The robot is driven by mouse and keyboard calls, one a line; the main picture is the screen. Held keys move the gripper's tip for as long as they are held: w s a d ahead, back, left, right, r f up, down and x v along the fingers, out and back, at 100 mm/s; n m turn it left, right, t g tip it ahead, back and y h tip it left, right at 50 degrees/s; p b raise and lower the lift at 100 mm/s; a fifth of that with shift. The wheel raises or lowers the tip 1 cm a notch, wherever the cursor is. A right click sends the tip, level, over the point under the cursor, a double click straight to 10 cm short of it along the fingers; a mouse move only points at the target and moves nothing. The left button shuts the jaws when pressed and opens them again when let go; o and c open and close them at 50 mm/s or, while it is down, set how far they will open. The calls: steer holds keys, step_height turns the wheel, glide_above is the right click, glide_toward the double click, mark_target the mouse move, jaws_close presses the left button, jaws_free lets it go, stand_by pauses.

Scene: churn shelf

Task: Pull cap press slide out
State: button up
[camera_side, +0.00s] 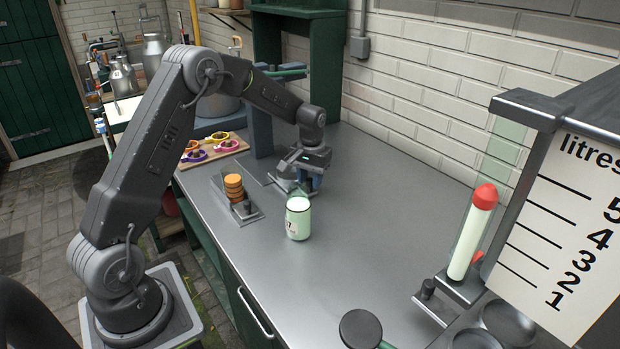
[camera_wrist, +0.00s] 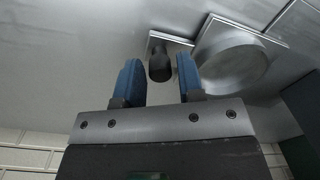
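The cap press stands at the back of the metal counter, with a dark blue-grey post (camera_side: 262,132). Its slide shows in the wrist view as a metal plate with a dark knob (camera_wrist: 160,66) at the near end and a round metal disc (camera_wrist: 232,62) beside it. My gripper (camera_side: 308,186) is low over the counter next to the press. In the wrist view its blue fingers (camera_wrist: 159,74) are apart, one on each side of the knob, with gaps showing. The knob is hidden by my gripper in the side view.
A white-green jar (camera_side: 298,218) stands just in front of my gripper. A holder with stacked orange discs (camera_side: 234,187) is to the left. A board with coloured rings (camera_side: 213,149) lies behind. A red-topped tube (camera_side: 472,232) stands at right. The counter's middle (camera_side: 390,215) is clear.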

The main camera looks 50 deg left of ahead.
jaws_close()
steer(key=shift+d, duration=0.15)
steer(key=d, duration=0.3)
steer(key=shift+d, duration=0.3)
steer(key=shift+o, duration=1.4)
jaws_free()
